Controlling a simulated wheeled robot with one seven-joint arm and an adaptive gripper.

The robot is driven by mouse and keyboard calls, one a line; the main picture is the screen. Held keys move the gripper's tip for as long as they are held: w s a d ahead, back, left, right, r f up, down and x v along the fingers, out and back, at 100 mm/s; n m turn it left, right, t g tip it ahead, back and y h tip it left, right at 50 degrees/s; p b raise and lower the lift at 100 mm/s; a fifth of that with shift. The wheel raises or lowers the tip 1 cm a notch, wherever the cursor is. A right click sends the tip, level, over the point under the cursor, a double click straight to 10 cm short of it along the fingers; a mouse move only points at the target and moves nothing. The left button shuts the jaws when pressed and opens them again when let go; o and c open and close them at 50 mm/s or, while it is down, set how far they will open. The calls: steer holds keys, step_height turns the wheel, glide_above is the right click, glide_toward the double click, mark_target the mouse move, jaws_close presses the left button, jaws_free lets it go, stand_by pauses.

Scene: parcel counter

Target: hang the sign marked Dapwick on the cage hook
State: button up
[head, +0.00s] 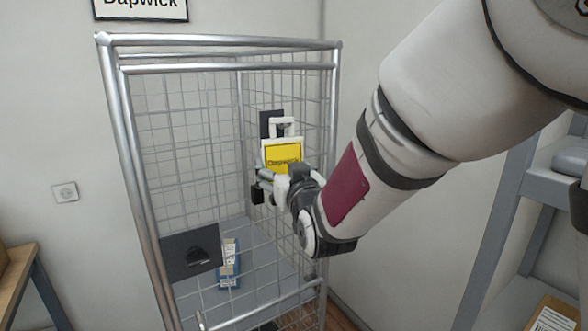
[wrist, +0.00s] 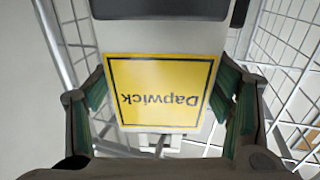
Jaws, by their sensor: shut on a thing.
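The sign marked Dapwick (head: 282,158) is a white plate with a yellow label and a loop handle at its top. It is upright in the head view, in front of a dark plate (head: 266,122) at the back of the cage (head: 141,180). My gripper (head: 265,182) is shut on the sign near its lower part. In the wrist view the sign (wrist: 160,92) sits between both fingers, its lettering upside down. The hook shows only as a small dark shape within the loop; whether the loop is on it, I cannot tell.
A dark panel (head: 190,252) is on the cage's front mesh at lower left. A small blue and cream box (head: 229,263) is inside the cage. A grey shelf rack (head: 505,200) stands at right, and a wooden table (head: 22,265) at left. A wall sign (head: 141,8) also reads Dapwick.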

steer(key=o, duration=1.8)
steer(key=shift+a, duration=0.2)
steer(key=shift+c, duration=0.2)
steer(key=shift+d, duration=0.15)
steer(key=s+d+f+m+g+h, duration=0.1)
steer(key=s+d+g, duration=0.3)
steer(key=s+d, duration=0.4)
steer(key=s+d+f+m+g+h, duration=0.1)
steer(key=s+d, duration=0.6)
steer(key=s, duration=0.7)
steer(key=s+d+f+m+g+h, duration=0.1)
steer(key=s+d+g, duration=0.5)
steer(key=s, duration=0.6)
steer(key=d+f+h, duration=0.1)
steer(key=d+h, duration=0.1)
steer(key=shift+d+f+m+g+h, duration=0.3)
steer(key=shift+d+f+m+h, duration=0.05)
steer(key=shift+f+m+h, duration=0.05)
